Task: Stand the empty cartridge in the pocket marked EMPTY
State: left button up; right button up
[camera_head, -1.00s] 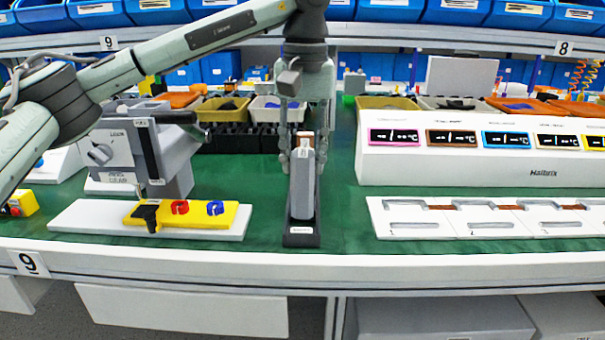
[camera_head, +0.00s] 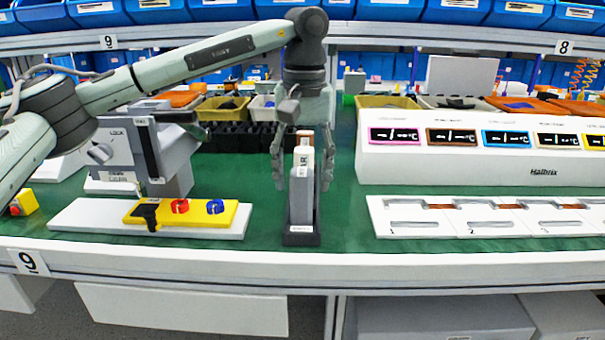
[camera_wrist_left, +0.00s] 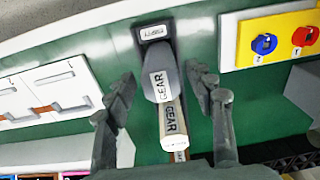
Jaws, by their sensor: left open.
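A pale cream cylinder lettered GEAR (camera_head: 303,155), apparently the cartridge, sticks up from a grey upright body (camera_head: 302,203) on a dark base (camera_head: 301,240). It also shows in the left wrist view (camera_wrist_left: 172,125), where the grey body's white label (camera_wrist_left: 160,86) reads GEAR too. A brown piece shows behind the cylinder. My left gripper (camera_head: 303,184) points down and is open, with one finger on each side of the cylinder and visible gaps in the wrist view. My right gripper is out of view.
A yellow plate (camera_head: 217,214) with red and blue knobs lies on a white board at left, before a grey machine (camera_head: 170,155). Dark bins (camera_head: 235,137) stand behind. At right are a white display unit (camera_head: 480,172) and a slotted white panel (camera_head: 410,230). Green mat around the base is clear.

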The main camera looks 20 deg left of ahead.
pick_arm(q)
jog(key=shift+r, duration=0.1)
notch_tip(320, 180, up, 12)
jog(key=p, duration=0.1)
jog(key=shift+d, duration=0.15)
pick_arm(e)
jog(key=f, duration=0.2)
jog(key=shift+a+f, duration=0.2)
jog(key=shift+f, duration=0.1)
pick_arm(q)
jog(key=shift+s, duration=0.1)
